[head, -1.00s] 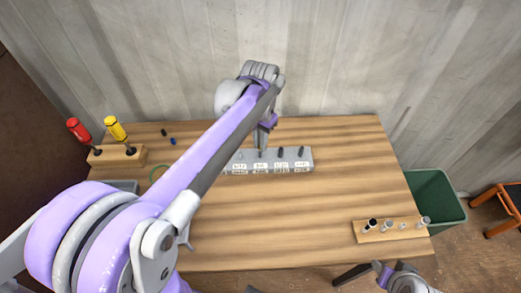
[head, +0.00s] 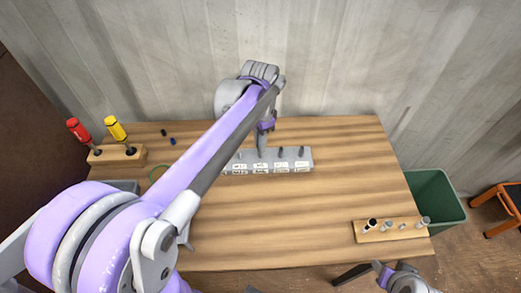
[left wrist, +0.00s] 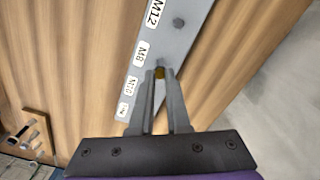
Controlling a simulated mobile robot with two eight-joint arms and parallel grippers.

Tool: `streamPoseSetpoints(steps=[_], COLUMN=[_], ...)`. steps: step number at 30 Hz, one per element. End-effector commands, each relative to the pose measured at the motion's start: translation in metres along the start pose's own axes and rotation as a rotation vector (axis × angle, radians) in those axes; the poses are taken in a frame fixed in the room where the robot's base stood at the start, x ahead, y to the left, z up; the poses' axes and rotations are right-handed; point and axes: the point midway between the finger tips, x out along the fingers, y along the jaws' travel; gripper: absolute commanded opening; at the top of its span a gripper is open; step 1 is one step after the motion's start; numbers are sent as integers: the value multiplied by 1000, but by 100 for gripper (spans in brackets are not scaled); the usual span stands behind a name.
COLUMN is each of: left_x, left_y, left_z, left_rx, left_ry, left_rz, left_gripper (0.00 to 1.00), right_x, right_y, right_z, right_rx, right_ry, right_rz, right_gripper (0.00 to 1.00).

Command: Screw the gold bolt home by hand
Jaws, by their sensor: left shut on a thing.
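The gold bolt (left wrist: 159,72) shows as a small gold spot between the fingertips of my left gripper (left wrist: 160,76) in the left wrist view. The fingers are shut on it and hide most of it. It stands at the grey labelled block (left wrist: 186,47), beside the M8 label; how deep it sits cannot be told. In the head view my left gripper (head: 262,150) points down at the block (head: 306,164), and the bolt is hidden there. My right gripper (head: 358,274) is partly in view at the bottom right, away from the block.
Other dark bolts (head: 301,152) stand in the block. Red (head: 78,129) and yellow (head: 115,128) screwdrivers stand in a wooden holder at left. A wooden rack (head: 361,234) with several sockets lies front right. A green bin (head: 438,212) stands right of the table. The table's middle is clear.

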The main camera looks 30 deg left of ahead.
Motion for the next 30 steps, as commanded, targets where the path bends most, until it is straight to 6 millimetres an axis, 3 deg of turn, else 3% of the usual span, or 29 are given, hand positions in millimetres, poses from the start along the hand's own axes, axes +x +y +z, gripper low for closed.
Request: streamPoseSetpoints(steps=[5,6,11,22,30], left_x=[0,0,0,-3,-30], left_y=[0,0,0,0,-1], left_z=[1,1,0,0,-1], left_rx=[41,38,36,36,35], left_ry=[-2,-1,-1,0,2], left_rz=[0,0,0,0,-2], left_gripper=[0,22,50,50,50], right_x=[0,0,0,-2,-16], right_y=[0,0,0,0,0], right_z=[0,0,0,-2,-18], right_rx=[0,0,0,0,0], right_ry=[0,0,0,2,17], right_rz=[0,0,0,0,0], right_gripper=[50,50,50,50,50])
